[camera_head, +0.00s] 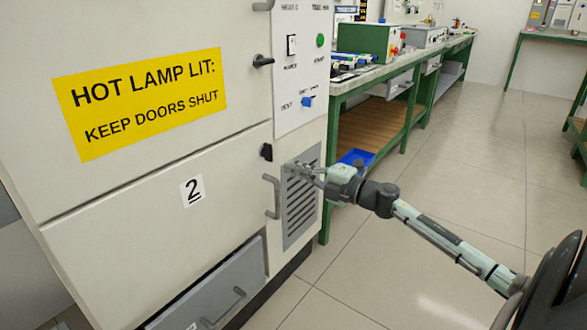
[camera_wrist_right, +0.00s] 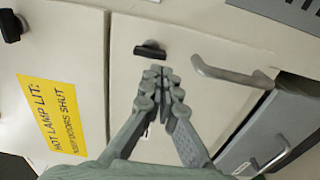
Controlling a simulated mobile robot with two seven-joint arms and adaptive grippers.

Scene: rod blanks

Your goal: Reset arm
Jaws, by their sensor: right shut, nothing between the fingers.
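My right gripper (camera_head: 292,168) is in front of the big cream cabinet (camera_head: 130,215), beside its vent grille (camera_head: 300,208). In the right wrist view the right gripper (camera_wrist_right: 157,72) has its fingertips together with nothing between them. They point towards a black latch (camera_wrist_right: 150,50) on a cabinet door; whether they touch it I cannot tell. In the head view the latch (camera_head: 266,151) sits just left of the fingertips. My right arm (camera_head: 430,230) reaches in from the lower right. My left gripper is not in view.
A grey bar handle (camera_head: 271,196) sticks out below the latch. A grey drawer front (camera_head: 215,287) is low on the cabinet. A control panel (camera_head: 300,65) is above the grille. Green-framed benches (camera_head: 385,95) stand behind; the floor (camera_head: 460,160) at right is clear.

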